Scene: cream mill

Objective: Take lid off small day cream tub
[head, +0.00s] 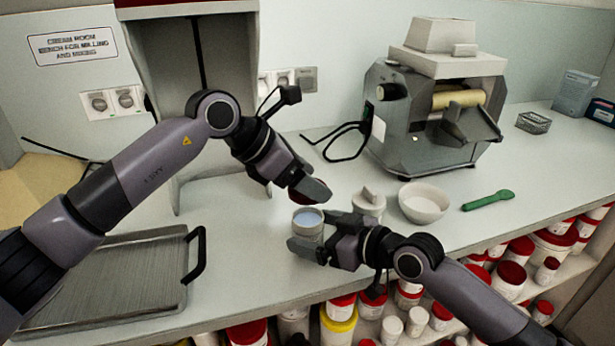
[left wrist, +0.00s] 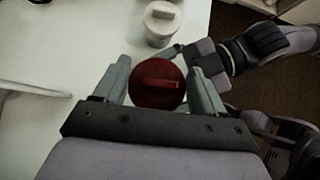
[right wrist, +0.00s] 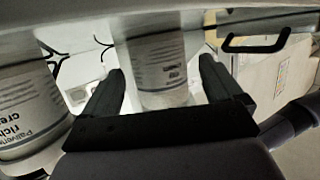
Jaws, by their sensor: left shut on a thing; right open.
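The small day cream tub (head: 308,228) stands on the bench with its top open and pale bluish cream showing. My left gripper (head: 307,193) is shut on its red lid (left wrist: 158,82), which it holds above the tub, apart from it. The lid's raised bar shows in the left wrist view. My right gripper (head: 318,236) is open, low at the bench, with its fingers about the tub. In the right wrist view the tub (right wrist: 158,72) shows between the fingers; whether they touch it I cannot tell.
A white-lidded tub (head: 368,205) stands close to the right gripper. A white bowl (head: 424,202) and a green spatula (head: 488,200) lie further right. The mill (head: 432,110) stands behind. A metal tray (head: 115,275) lies at the left. Shelves below hold several tubs.

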